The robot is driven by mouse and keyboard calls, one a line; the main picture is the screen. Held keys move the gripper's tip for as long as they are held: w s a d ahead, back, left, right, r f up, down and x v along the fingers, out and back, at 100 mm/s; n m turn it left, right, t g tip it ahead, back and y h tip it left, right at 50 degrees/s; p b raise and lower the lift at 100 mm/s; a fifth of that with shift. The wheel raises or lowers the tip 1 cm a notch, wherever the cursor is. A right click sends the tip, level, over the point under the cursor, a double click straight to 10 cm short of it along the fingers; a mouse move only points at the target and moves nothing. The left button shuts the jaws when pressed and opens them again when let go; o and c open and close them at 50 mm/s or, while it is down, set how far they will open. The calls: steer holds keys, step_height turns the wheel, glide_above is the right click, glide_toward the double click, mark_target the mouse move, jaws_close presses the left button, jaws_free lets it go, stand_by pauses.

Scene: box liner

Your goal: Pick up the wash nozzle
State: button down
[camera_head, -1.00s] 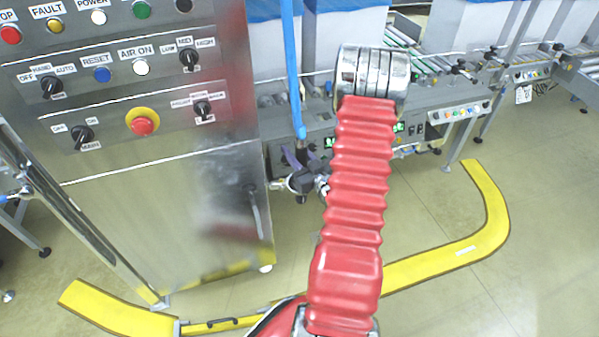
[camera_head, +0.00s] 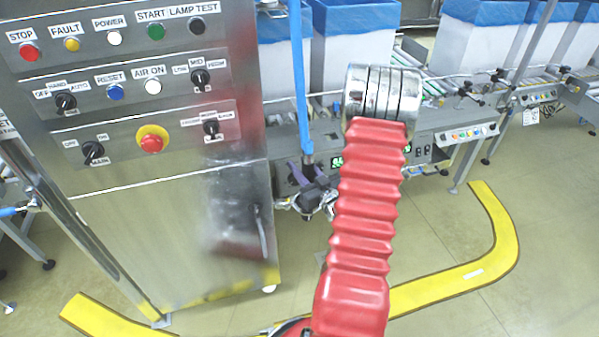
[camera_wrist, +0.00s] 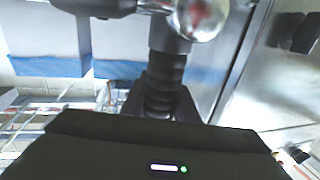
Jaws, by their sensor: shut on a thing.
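The wash nozzle (camera_wrist: 166,75) shows in the wrist view as a dark, ribbed upright piece, with a shiny metal ball-like part beside its top. My gripper (camera_wrist: 163,110) is shut on it; the dark gripper body fills the bottom of that view and hides the jaws' contact. In the head view a blue hose (camera_head: 300,80) hangs down to a small cluster of dark, purple and metal parts (camera_head: 318,192) between the steel cabinet and my red arm. My arm covers part of this cluster, and I cannot separate jaws from nozzle there.
A steel control cabinet (camera_head: 150,220) with buttons and switches stands close on the left. Conveyors with blue-lined boxes (camera_head: 355,50) run behind. A yellow floor strip (camera_head: 440,285) curves around the area. The floor at the right is clear.

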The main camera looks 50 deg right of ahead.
mark_target(306, 150)
steer(key=shift+r, duration=4.25)
steer(key=shift+r, duration=1.55)
steer(key=shift+s, duration=0.1)
